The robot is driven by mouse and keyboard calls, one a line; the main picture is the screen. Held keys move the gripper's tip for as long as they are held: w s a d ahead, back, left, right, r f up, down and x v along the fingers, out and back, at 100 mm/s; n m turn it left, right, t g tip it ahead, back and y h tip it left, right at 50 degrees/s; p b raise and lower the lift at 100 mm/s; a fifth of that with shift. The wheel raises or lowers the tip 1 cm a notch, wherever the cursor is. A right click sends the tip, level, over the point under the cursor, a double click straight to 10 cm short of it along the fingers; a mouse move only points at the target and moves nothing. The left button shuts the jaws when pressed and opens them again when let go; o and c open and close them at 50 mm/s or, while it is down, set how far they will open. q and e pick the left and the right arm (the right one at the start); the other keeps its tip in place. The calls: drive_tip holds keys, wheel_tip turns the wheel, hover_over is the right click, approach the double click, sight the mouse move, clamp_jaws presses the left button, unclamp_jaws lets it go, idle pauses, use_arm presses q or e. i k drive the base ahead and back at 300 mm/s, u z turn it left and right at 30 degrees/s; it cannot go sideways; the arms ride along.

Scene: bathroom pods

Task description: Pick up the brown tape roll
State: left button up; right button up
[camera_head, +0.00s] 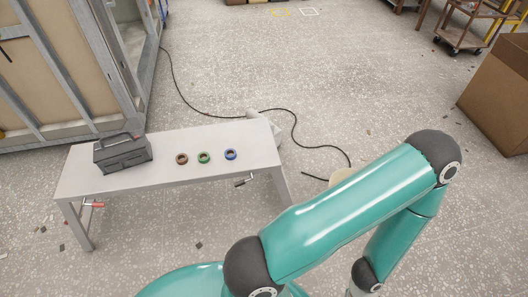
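The brown tape roll (182,159) lies on the grey workbench (240,143), left of a green roll (204,157) and a blue roll (230,155). The three rolls sit in a row near the middle of the bench top. A large teal arm link of mine fills the lower right of the head view, in front of the bench and apart from the rolls. Neither of my grippers shows in this view.
A dark grey toolbox (122,153) stands on the bench's left end. Clamps with red (93,204) and black (244,181) handles are at its front edge. A black cable (205,114) runs over the floor behind. A cardboard box (497,95) stands far right.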

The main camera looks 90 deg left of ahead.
sight(180, 156)
drive_tip(key=z, duration=0.4)
drive_tip(key=i, duration=0.4)
drive_tip(key=u, duration=2.6)
drive_tip(key=i, duration=0.3)
drive_tip(key=u, duration=2.1)
drive_tip(key=k, duration=0.4)
drive_tip(key=u, duration=0.45)
drive_tip(key=i, duration=1.5)
drive_tip(key=z, duration=0.5)
